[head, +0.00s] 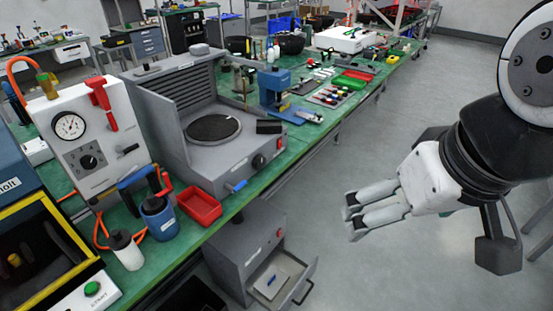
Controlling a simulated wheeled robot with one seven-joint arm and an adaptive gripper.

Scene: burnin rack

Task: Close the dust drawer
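A grey cabinet (240,247) stands on the floor under the front edge of the green bench. Its drawer (305,275) is pulled out toward the lower right, and a small white item with a blue mark (271,281) lies inside. The drawer has a dark handle (304,293) on its front. I take this to be the dust drawer. My gripper (352,217) hangs in the air to the right of and above the drawer, apart from it. Its two pale fingers point left, with a gap between the dark tips, and hold nothing.
The green bench (300,140) runs from lower left to upper right. It bears a grey machine with a round dark plate (214,128), a gauge unit (85,140), a red bin (199,206) and a blue container (158,219). The floor (400,265) right of the drawer is clear.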

